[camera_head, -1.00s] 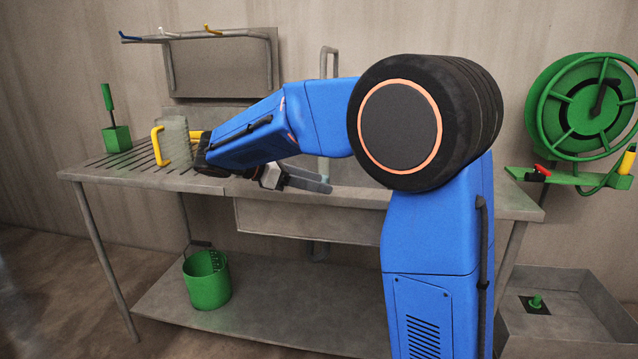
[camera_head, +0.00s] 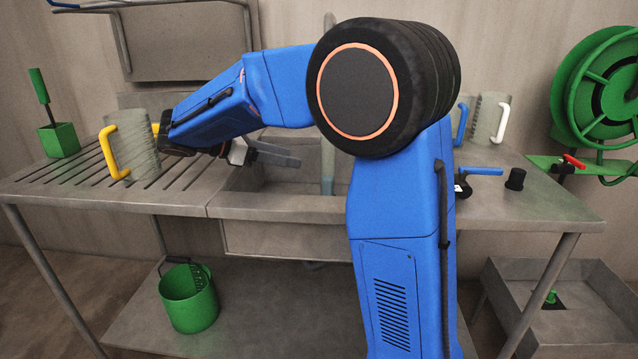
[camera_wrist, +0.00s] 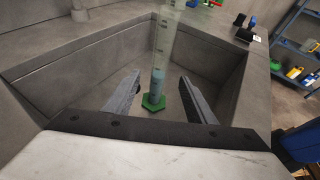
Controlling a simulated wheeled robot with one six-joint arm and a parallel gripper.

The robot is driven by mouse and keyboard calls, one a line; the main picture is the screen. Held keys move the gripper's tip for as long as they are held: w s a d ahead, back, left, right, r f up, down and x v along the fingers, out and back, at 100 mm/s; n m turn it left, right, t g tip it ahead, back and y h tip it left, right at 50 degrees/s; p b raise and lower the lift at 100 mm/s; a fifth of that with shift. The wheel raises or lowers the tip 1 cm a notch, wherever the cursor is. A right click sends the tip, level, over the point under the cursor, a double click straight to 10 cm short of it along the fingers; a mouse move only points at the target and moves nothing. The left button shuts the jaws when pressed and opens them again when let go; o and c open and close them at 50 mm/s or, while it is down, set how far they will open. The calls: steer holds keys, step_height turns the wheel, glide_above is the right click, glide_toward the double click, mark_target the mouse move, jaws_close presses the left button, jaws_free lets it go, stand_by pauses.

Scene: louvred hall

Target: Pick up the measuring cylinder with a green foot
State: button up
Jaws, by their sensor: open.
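The measuring cylinder (camera_wrist: 157,88) stands upright in the sink basin. It has a clear graduated upper tube, a grey-blue lower part and a green hexagonal foot (camera_wrist: 153,102). In the head view a short grey-blue strip of it (camera_head: 328,170) shows in the sink, right of my gripper; the arm hides what is near it. My gripper (camera_head: 278,155) is open and empty over the sink. In the wrist view its two fingers (camera_wrist: 160,80) appear either side of the cylinder, which stands beyond them; I see no contact.
The sink walls (camera_wrist: 75,68) surround the cylinder. A jug with a yellow handle (camera_head: 138,150) and a green block with an upright handle (camera_head: 60,140) stand on the left drainer. Jugs (camera_head: 486,118) and a dark stopper (camera_head: 515,179) are on the right. A green bucket (camera_head: 188,300) sits below.

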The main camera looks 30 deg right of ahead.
mark_target(322, 164)
steer(key=x, duration=1.1)
steer(key=shift+d+f, duration=0.15)
steer(key=shift+d, duration=0.2)
steer(key=shift+x, duration=2.7)
steer(key=shift+s, duration=0.1)
steer(key=c, duration=1.2)
jaws_close()
steer(key=shift+r, duration=0.25)
